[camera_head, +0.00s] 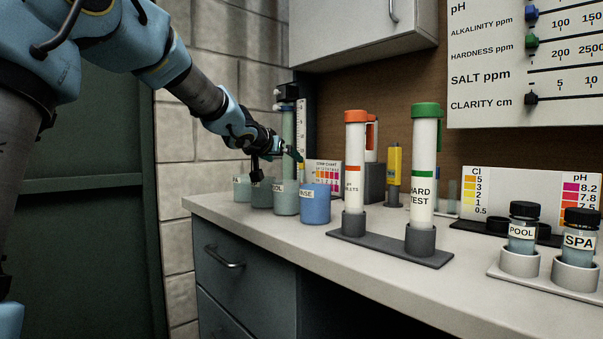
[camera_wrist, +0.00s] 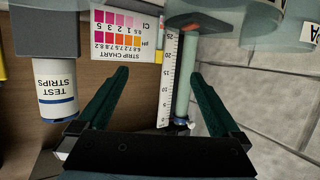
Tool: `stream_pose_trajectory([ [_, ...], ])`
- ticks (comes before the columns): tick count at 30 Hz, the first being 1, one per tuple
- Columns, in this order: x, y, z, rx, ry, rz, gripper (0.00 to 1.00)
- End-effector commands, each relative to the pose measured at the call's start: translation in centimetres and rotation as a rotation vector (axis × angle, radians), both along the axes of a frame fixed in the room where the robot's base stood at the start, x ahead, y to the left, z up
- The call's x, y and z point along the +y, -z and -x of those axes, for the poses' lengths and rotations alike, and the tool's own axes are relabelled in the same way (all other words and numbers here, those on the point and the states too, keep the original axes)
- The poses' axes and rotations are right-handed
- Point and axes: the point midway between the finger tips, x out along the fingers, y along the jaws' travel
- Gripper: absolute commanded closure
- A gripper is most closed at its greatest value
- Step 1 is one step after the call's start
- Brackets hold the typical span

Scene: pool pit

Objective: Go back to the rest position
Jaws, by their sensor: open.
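My gripper (camera_head: 292,154) is above the left part of the counter, over the row of small cups at the wall end. In the wrist view my gripper (camera_wrist: 160,85) shows two dark green fingers spread apart with nothing held between them. Beyond the fingers are a strip chart (camera_wrist: 128,35), a white ruler scale (camera_wrist: 167,85) and a pale green tube (camera_wrist: 184,80). My arm reaches in from the upper left of the head view.
A blue rinse cup (camera_head: 315,207) and a pool cup (camera_head: 285,202) stand below my gripper. An orange-capped tube (camera_head: 355,190) and a green-capped tube (camera_head: 423,185) stand in a grey rack (camera_head: 350,241). Sample jars (camera_head: 522,235) stand at right. A wall cabinet (camera_head: 350,35) hangs above.

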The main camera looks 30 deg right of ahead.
Motion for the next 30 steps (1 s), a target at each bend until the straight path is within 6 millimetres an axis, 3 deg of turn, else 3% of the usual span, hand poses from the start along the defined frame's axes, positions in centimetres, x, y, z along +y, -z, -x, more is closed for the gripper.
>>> stream_pose_trajectory([
  [14,0.3,-0.2,0.2,0.0,-0.001,0.0,0.0],
  [30,6.6,-3.1,5.3,0.0,-0.001,-0.001,0.0],
])
